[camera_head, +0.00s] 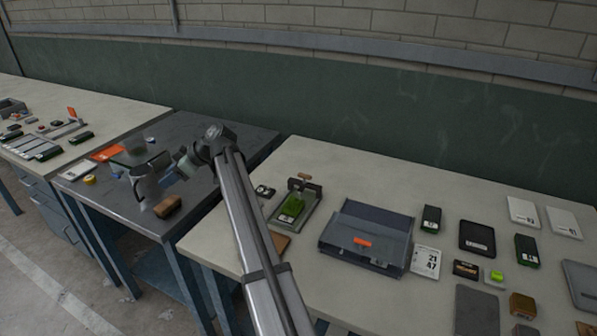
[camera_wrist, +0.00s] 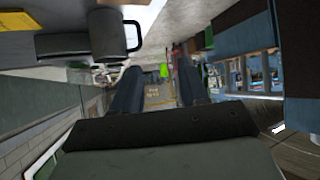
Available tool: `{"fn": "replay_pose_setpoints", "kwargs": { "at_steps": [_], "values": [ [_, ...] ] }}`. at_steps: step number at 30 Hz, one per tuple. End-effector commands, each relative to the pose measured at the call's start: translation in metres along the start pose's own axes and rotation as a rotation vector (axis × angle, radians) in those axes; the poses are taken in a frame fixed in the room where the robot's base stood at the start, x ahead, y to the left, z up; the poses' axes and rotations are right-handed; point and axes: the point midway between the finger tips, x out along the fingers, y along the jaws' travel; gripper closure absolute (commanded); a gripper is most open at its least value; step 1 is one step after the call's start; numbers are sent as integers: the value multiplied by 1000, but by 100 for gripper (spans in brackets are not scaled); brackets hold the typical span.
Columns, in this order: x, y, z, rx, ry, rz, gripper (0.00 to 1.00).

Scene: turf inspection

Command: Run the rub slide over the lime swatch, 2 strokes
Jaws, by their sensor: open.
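The rub slide appears to be the small dark bridge with a brown wooden handle (camera_head: 304,178) at the back of a grey metal rig on the pale table. A lime green swatch (camera_head: 291,208) with a pale label lies in the rig, in front of the slide. My arm rises from the bottom and bends left over the dark table, well away from the rig. My gripper (camera_wrist: 154,88) has its two fingers apart, with nothing held between them. In the head view its fingers are hard to make out. The wrist view shows neither slide nor swatch clearly.
A grey open bin (camera_head: 337,244) stands right of the rig. A brown block (camera_head: 168,207) sits near the dark table's (camera_head: 110,195) front edge. A grey mug-like thing (camera_wrist: 106,35) is near my gripper.

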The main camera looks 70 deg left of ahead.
Motion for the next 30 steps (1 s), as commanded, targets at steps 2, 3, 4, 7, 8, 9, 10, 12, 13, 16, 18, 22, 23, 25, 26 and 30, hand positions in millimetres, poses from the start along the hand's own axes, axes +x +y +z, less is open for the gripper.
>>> {"fn": "replay_pose_setpoints", "kwargs": {
  "at_steps": [2, 3, 4, 7, 8, 9, 10, 12, 13, 16, 18, 22, 23, 25, 26, 30],
  "values": [
    [-35, 21, 22, 13, -124, 37, 57],
    [-52, 30, 35, 23, -188, 55, 57],
    [-66, 36, 44, 33, -235, 71, 57],
    [-116, 56, 73, 73, -395, 123, 57],
    [-131, 61, 81, 88, -443, 140, 57],
    [-154, 68, 92, 109, -506, 166, 57],
    [-170, 72, 100, 127, -553, 183, 57],
    [-209, 81, 117, 170, -655, 226, 57],
    [-225, 83, 123, 188, -695, 245, 57],
    [-273, 90, 141, 248, -812, 299, 57],
    [-299, 92, 148, 281, -875, 331, 57],
    [-330, 93, 158, 324, -948, 369, 57],
    [-334, 93, 159, 329, -958, 373, 57],
    [-338, 93, 162, 337, -971, 380, 57],
    [-338, 93, 164, 339, -973, 381, 57],
    [-332, 95, 175, 339, -975, 382, 57]
  ]
}}
